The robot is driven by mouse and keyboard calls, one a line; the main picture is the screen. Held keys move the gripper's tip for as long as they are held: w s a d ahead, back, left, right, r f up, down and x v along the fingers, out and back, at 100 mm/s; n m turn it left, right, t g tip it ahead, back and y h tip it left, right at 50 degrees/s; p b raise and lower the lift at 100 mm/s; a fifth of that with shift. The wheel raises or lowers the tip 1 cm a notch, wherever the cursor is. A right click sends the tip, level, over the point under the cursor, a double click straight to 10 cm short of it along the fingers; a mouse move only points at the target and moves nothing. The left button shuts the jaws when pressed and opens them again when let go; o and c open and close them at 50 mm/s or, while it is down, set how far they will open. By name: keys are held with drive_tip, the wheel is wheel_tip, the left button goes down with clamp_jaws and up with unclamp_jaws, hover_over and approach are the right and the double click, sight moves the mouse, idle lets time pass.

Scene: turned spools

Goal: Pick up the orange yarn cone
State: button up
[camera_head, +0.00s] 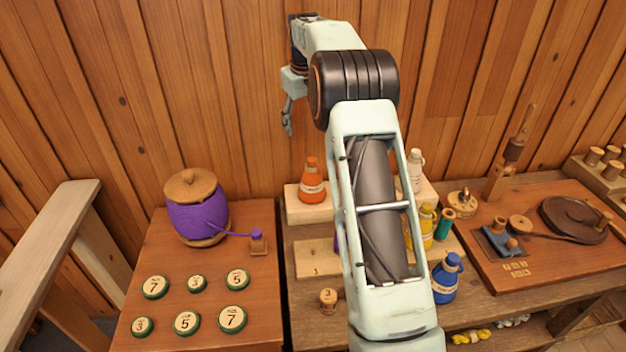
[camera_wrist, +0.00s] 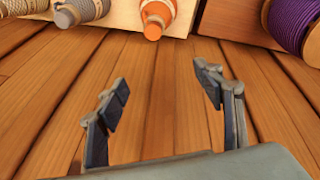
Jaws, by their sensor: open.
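The orange yarn cone (camera_head: 311,180) stands upright on a pale wooden block at the back of the middle table, with a light label band around it. In the wrist view the orange cone (camera_wrist: 154,20) is at the top centre, partly cut off by the frame edge. My gripper (camera_wrist: 165,90) is open and empty, its two fingers spread, with the cone beyond the fingertips and apart from them. In the head view my gripper (camera_head: 287,115) is above and slightly left of the cone, near the plank wall.
A purple spool (camera_head: 198,212) stands on the left table. A white cone (camera_head: 415,170), a yellow cone (camera_head: 424,226) and a blue cone (camera_head: 446,278) stand right of my arm. A small wooden spool (camera_head: 328,300) is near the front. The plank wall (camera_head: 240,90) rises close behind.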

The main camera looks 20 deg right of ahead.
drive_tip(key=g+y, duration=0.1)
drive_tip(key=g, duration=0.1)
hover_over(312, 159)
drive_tip(key=s, duration=0.2)
wheel_tip(312, 159, down, 6)
drive_tip(key=shift+w+f, duration=0.1)
drive_tip(key=f, duration=0.5)
drive_tip(key=shift+w+f, duration=0.1)
drive_tip(key=shift+w, duration=0.2)
drive_tip(key=shift+w+f+p, duration=0.2)
drive_tip(key=shift+f+p, duration=0.1)
drive_tip(key=shift+f, duration=0.55)
drive_tip(key=shift+w+f+p, duration=0.2)
drive_tip(key=shift+f+p, duration=0.15)
drive_tip(key=shift+f, duration=0.5)
drive_tip(key=shift+w+f+p, duration=0.2)
drive_tip(key=shift+f+p, duration=0.1)
drive_tip(key=shift+f, duration=0.55)
drive_tip(key=shift+c, duration=0.3)
clamp_jaws()
